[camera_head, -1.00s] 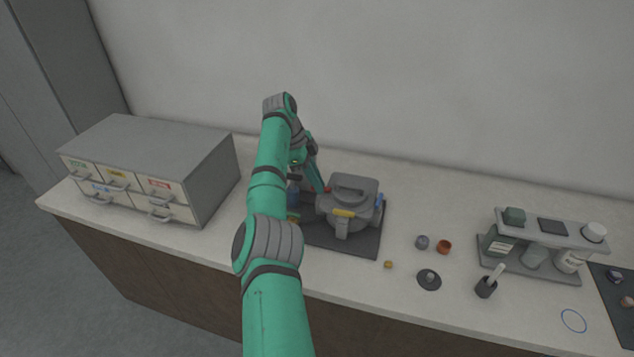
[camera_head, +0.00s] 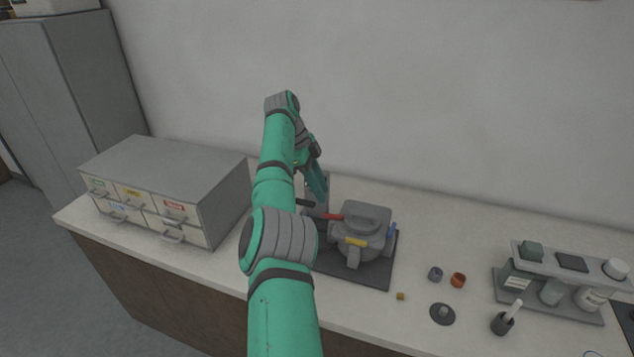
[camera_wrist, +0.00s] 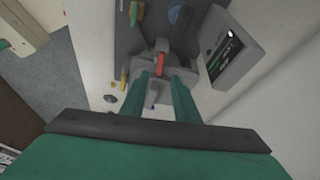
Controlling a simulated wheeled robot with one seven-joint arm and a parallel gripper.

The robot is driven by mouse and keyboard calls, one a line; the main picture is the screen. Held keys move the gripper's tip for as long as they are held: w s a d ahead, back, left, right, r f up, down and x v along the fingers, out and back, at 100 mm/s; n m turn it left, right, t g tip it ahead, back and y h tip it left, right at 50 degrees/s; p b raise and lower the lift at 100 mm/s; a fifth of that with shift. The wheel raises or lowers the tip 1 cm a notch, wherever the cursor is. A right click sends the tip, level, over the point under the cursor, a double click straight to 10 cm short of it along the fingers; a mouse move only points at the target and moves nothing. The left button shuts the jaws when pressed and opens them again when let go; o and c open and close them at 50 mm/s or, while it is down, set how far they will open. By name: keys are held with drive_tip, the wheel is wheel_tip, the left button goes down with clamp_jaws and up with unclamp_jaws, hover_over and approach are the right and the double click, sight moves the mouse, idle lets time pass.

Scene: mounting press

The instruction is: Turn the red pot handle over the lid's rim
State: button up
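The grey pot (camera_head: 352,250) of the press stands on a dark base plate, with its lid (camera_head: 367,218) on top. The red handle (camera_head: 334,216) sticks out from the lid's left side in the head view. In the wrist view the red handle (camera_wrist: 160,62) is a short bar in a grey bracket, ahead of and between my two fingers. My gripper (camera_head: 320,192) is above and behind the handle in the head view. Its fingers (camera_wrist: 160,88) are apart in the wrist view, with nothing seen between their tips. The handle's far end is partly hidden by my arm.
A yellow handle (camera_head: 355,242) is on the pot's front and a blue one (camera_head: 391,230) on its right. A control panel (camera_wrist: 227,55) stands close to my fingers. A drawer cabinet (camera_head: 165,190) is at left. Small cups and a bottle rack (camera_head: 560,258) are at right.

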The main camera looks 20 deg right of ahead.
drive_tip(key=shift+v, duration=1.35)
drive_tip(key=shift+s, duration=0.1)
